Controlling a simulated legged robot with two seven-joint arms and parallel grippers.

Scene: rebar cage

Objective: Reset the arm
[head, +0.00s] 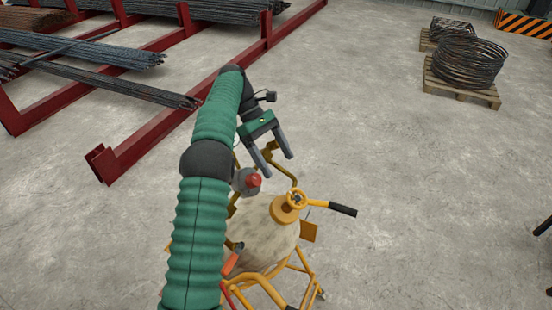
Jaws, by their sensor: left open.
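My left arm, in a green ribbed sleeve, rises from the bottom of the head view and bends over at the top. Its left gripper (272,158) hangs pointing down and slightly right. The two dark fingers are apart, with nothing visible between them. It is above and behind the yellow-framed machine with a pale round drum (262,236). Whether the fingers touch the yellow bars behind them, I cannot tell. My right gripper is not in view.
The machine has a yellow hub (290,206) and a black-gripped handle (342,209). Red racks (150,142) with rebar bundles (120,84) stand at the back left. Wire coils (468,62) sit on pallets (462,91) at the back right. The concrete floor (400,170) between is clear.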

